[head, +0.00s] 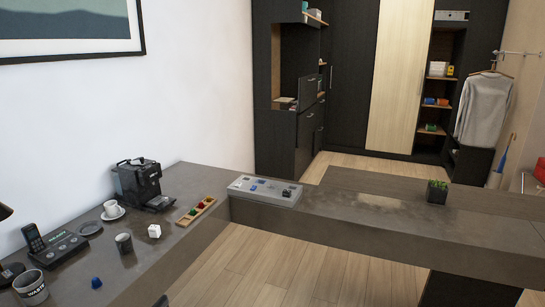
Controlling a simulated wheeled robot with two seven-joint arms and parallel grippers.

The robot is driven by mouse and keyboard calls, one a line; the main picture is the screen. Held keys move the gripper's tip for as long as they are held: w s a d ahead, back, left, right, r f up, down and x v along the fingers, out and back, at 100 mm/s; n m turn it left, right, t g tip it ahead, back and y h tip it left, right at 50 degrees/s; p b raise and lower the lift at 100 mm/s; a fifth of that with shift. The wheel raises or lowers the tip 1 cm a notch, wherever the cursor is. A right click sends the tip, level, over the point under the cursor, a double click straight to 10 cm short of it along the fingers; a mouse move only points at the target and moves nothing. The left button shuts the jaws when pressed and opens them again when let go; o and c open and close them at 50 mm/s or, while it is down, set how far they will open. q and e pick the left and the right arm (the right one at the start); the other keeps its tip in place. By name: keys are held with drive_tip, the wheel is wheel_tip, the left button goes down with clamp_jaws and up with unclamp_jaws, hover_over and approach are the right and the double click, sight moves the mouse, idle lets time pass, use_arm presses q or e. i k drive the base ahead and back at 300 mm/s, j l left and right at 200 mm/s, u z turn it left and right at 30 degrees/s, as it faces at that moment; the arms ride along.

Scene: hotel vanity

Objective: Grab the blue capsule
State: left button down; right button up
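A small blue capsule (96,283) sits alone on the grey counter at the lower left, near its front edge. A wooden holder (208,205) further back carries green and red pieces that look like capsules. Neither of my grippers can be made out in the head view.
Around the blue capsule are a "WASTE" bin (31,288), a telephone (52,247), a dark cup (124,243) and a white cube (154,231). A white cup on a saucer (113,212), a coffee machine (138,183) and a grey tray (240,187) stand further back.

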sight(97, 282)
drive_tip(key=u, duration=1.35)
